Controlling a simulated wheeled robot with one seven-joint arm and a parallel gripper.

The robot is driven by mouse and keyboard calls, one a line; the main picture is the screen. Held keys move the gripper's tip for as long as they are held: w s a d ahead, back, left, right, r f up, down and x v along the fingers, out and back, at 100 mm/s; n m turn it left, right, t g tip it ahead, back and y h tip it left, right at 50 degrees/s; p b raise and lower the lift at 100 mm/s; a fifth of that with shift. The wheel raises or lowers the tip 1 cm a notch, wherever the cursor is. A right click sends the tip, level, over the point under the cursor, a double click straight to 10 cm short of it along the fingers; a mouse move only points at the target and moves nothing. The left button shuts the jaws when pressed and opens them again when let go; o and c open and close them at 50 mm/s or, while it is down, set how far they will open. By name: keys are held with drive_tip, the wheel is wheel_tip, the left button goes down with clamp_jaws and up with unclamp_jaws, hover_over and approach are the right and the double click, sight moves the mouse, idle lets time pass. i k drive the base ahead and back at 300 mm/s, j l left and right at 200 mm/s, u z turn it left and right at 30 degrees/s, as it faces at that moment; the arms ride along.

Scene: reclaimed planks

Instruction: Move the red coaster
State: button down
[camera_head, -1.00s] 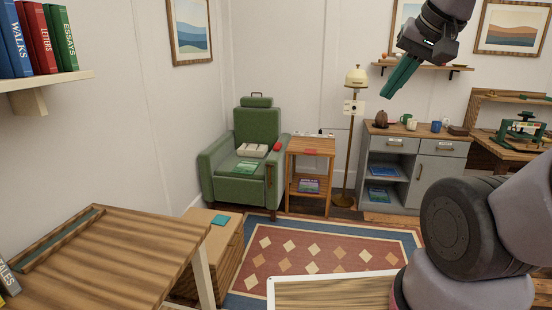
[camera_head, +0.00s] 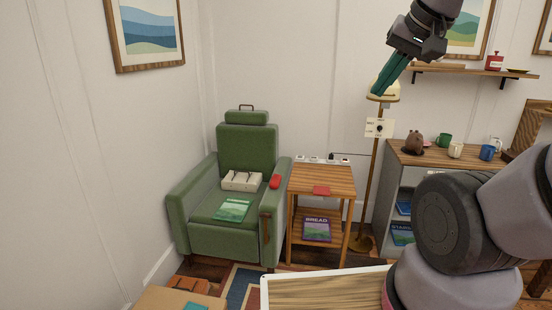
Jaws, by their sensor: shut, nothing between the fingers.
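The red coaster (camera_head: 321,191) looks like a small flat red piece lying on top of the wooden side table (camera_head: 334,180), near its front edge. The table stands right of the green armchair. My gripper (camera_head: 380,93) is at the upper right, raised well above the table and apart from the coaster. Its green fingers are shut and hold nothing. They overlap the lamp's shade in the picture.
The green armchair (camera_head: 248,150) holds a pale box (camera_head: 242,181), a green book (camera_head: 231,210) and a red object (camera_head: 275,181) on its arm. A floor lamp (camera_head: 370,180) stands right of the table. A grey cabinet (camera_head: 425,160) with mugs is farther right.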

sight(319, 191)
drive_tip(key=i+z, duration=0.1)
drive_tip(key=i, duration=0.5)
drive_tip(key=i+j+z, duration=0.1)
drive_tip(key=i, duration=0.45)
drive_tip(key=i+j+z, duration=0.1)
drive_tip(key=i, duration=0.5)
drive_tip(key=i+j+z, duration=0.15)
drive_tip(key=k+l, duration=0.05)
